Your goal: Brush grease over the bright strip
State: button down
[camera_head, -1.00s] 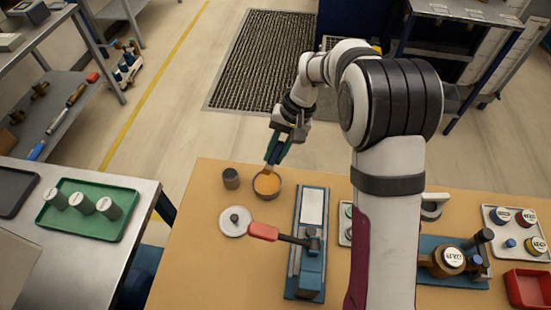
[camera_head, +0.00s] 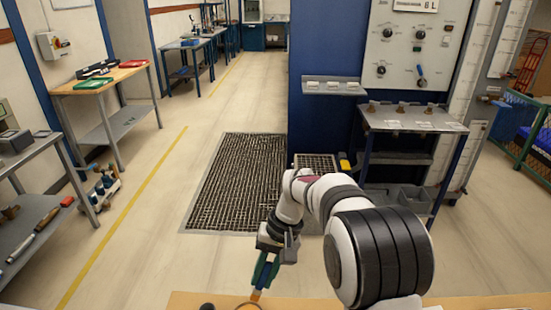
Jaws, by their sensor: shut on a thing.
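My gripper (camera_head: 265,272) is near the bottom centre of the head view, pointing down. It is shut on a thin brush, whose orange-yellow lower end (camera_head: 256,295) shows below the fingers. The brush end is at the bowl of orange grease (camera_head: 247,307), of which only the far rim shows at the bottom edge. I cannot tell whether the brush touches the grease. The bright strip is out of view below the picture.
The far edge of the tan bench (camera_head: 190,299) runs along the bottom. A dark round top (camera_head: 207,306) shows left of the bowl. Beyond are a floor grating (camera_head: 235,185), a blue-framed shelf stand (camera_head: 405,125) and a left side bench (camera_head: 30,160).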

jog(key=s+d+r, duration=0.3)
jog(key=d+r, duration=0.4)
jog(key=s+d+r, duration=0.2)
jog(key=d+r, duration=0.4)
jog(key=d, duration=0.1)
jog(key=w+a+f, duration=0.2)
jog(key=w+f, duration=0.1)
jog(key=f, duration=0.5)
jog(key=w+a+f, duration=0.2)
jog(key=w+f, duration=0.1)
jog(key=f, duration=0.5)
jog(key=shift+a, duration=0.25)
